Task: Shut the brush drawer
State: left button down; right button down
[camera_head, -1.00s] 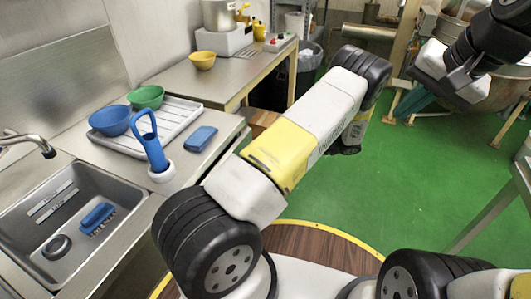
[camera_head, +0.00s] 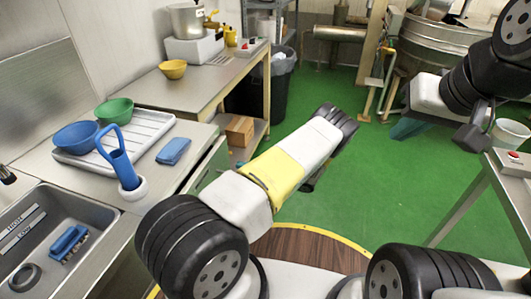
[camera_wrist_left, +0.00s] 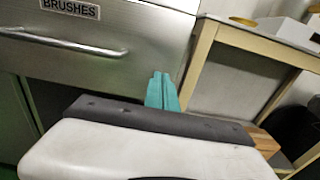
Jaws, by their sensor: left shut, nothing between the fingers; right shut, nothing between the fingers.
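The brush drawer (camera_wrist_left: 110,50) shows in the left wrist view as a steel front with a BRUSHES label and a bar handle (camera_wrist_left: 60,44). How far it stands out from its cabinet I cannot tell. My left gripper (camera_wrist_left: 160,76) shows its teal fingers shut and empty, by the drawer front's lower right corner; touching or apart is unclear. In the head view my left arm covers much of the area in front of the cabinet. My right gripper (camera_head: 407,128) is shut and empty, over the floor at right, far from the drawer.
The sink counter holds a white tray (camera_head: 150,139) with bowls, a blue-handled brush in a holder (camera_head: 132,188) and a blue block (camera_head: 173,151). Another table (camera_head: 205,85) stands behind. A steel table (camera_head: 515,178) is at right. Green floor (camera_head: 370,190) lies open between.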

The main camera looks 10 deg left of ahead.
aim_at(225, 162)
pick_arm(q)
jog(key=shift+w+a, duration=0.15)
jog(key=shift+a, duration=2.15)
jog(key=shift+w+a, duration=0.2)
jog(key=shift+a, duration=2.25)
jog(key=shift+r, duration=0.1)
